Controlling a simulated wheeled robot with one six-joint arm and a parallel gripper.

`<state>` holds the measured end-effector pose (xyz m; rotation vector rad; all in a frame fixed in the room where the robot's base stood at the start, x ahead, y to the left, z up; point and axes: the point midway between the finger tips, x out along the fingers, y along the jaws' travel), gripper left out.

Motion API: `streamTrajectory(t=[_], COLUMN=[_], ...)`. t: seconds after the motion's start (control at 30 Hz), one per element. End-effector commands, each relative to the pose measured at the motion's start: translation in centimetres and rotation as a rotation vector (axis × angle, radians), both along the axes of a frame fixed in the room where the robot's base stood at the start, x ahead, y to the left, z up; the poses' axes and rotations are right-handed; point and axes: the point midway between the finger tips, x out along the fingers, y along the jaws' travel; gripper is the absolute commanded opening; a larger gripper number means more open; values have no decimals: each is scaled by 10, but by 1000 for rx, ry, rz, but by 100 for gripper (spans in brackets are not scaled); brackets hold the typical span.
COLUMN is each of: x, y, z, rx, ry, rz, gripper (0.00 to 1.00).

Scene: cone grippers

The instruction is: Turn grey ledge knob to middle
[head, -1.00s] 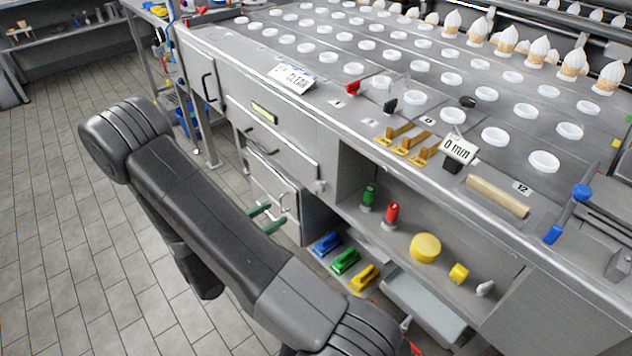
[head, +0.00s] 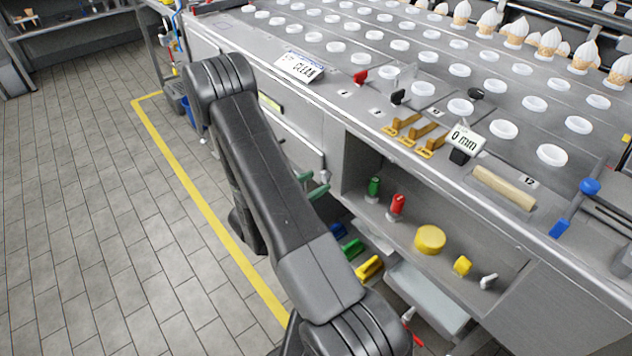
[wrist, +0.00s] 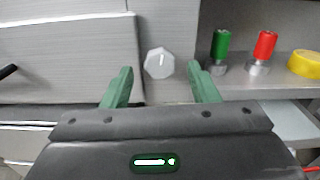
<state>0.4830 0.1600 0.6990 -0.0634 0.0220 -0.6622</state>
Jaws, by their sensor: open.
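My gripper (wrist: 159,88) is open, with one green finger to each side of the knob in the picture. The fingertips look short of it, with no clear contact. In the head view the green fingers (head: 311,184) are just left of the open compartment, partly hidden by my arm.
A red-topped knob (head: 397,205), a round yellow knob (head: 430,239), a smaller yellow knob (head: 462,265) and a white lever (head: 488,281) line the ledge (head: 410,222). Green (head: 351,249) and yellow (head: 369,267) handles sit below. Open floor lies left.

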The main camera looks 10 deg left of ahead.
Motion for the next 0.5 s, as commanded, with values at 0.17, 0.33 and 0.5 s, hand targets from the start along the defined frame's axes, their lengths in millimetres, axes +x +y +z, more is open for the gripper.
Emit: streamTrajectory(t=[0.17, 0.33, 0.5], x=[7, 8, 8], y=[-6, -7, -7], z=[0, 0, 0], rx=[0, 0, 0], ry=[0, 0, 0], rz=[-1, 0, 0], gripper=[54, 54, 48])
